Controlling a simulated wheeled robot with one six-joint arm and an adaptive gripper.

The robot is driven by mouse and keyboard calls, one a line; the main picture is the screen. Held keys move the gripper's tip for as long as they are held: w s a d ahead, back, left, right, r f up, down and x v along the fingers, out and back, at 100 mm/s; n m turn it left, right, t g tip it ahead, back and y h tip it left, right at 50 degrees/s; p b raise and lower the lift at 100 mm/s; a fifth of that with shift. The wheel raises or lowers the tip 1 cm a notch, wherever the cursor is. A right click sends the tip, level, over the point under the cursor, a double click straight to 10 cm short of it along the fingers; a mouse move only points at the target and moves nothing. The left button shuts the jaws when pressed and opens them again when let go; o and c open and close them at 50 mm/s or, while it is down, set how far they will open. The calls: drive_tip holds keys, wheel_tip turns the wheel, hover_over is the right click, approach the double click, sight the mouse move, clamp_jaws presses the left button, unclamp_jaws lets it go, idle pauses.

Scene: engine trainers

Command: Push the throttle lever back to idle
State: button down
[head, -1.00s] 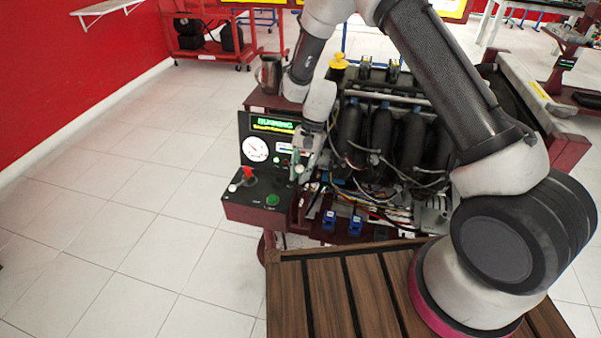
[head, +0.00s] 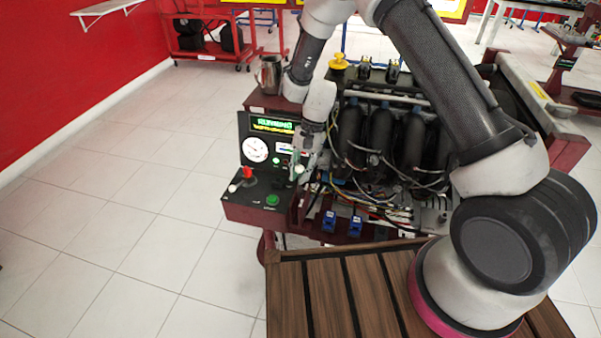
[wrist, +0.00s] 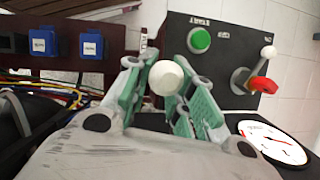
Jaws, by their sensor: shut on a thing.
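My gripper (wrist: 165,95) has its green-padded fingers on both sides of a round white knob (wrist: 165,78), which I take to be the throttle lever's knob. The fingers are shut on it. In the head view my gripper (head: 303,167) is at the right side of the control panel, pointing down. The lever's shaft is hidden in both views, and the knob is too small to make out clearly in the head view.
A green button (wrist: 200,40) and a red handle (wrist: 262,85) with a pale ball (wrist: 268,52) beside it are on the console. A round gauge (head: 254,149) and lit display (head: 272,124) stand behind. The engine (head: 385,140) with loose wires is to the right.

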drive_tip(key=c, duration=1.5)
unclamp_jaws()
drive_tip(key=shift+o, duration=0.2)
drive_tip(key=v, duration=1.2)
